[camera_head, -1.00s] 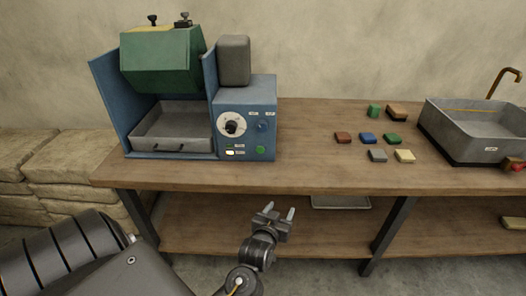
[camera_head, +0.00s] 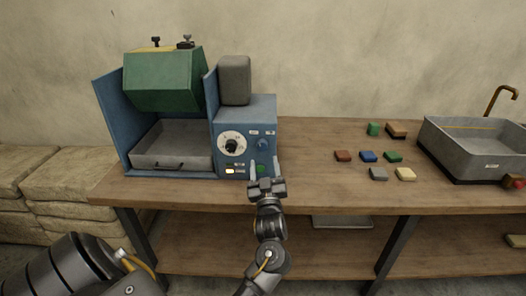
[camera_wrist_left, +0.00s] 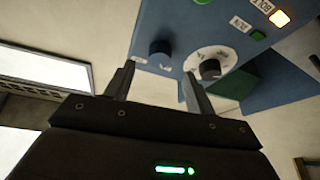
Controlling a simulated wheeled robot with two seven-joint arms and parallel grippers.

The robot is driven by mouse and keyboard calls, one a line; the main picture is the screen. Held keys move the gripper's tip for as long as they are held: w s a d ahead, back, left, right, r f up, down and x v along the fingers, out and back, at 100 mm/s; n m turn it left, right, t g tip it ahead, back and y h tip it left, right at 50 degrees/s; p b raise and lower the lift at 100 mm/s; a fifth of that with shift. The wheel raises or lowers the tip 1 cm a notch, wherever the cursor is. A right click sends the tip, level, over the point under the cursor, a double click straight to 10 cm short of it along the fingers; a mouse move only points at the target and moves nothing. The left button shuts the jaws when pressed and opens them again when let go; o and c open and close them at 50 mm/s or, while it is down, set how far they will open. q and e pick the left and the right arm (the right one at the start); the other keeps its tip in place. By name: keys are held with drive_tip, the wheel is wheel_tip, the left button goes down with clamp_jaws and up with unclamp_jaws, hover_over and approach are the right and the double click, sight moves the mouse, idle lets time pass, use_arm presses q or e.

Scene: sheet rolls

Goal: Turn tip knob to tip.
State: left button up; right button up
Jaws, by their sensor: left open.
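The blue machine (camera_head: 246,112) stands on the bench with a control panel on its front. A small dark blue knob (camera_head: 262,143) sits at the panel's upper right, beside a black knob (camera_head: 231,146) on a round white dial. The small labels are too small to read in the head view. My left gripper (camera_head: 265,173) is open and empty, just in front of the panel's lower right. In the left wrist view, the blue knob (camera_wrist_left: 160,48) appears beyond the gap between the open fingertips (camera_wrist_left: 157,77), apart from them. The black dial knob (camera_wrist_left: 209,68) is beyond the other finger.
A green drum (camera_head: 163,80) is above a grey tray (camera_head: 170,152) in the machine. A lit indicator (camera_head: 230,171) is low on the panel. Several coloured blocks (camera_head: 368,156) and a grey sink (camera_head: 470,165) are to the right. The bench between is clear.

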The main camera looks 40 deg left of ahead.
sight(263, 149)
use_arm(q)
drive_tip(key=x, duration=0.4)
drive_tip(key=shift+w+a+r+p, duration=0.1)
drive_tip(key=shift+w+p, duration=0.05)
drive_tip(key=shift+p, duration=0.15)
drive_tip(key=shift+w+a+r, duration=0.15)
drive_tip(key=shift+w+a, duration=0.2)
use_arm(e)
drive_tip(key=shift+s+a+r, duration=0.1)
drive_tip(key=shift+a+r, duration=0.2)
drive_tip(key=shift+a, duration=0.45)
drive_tip(key=shift+a, duration=0.1)
use_arm(q)
drive_tip(key=shift+c, duration=0.4)
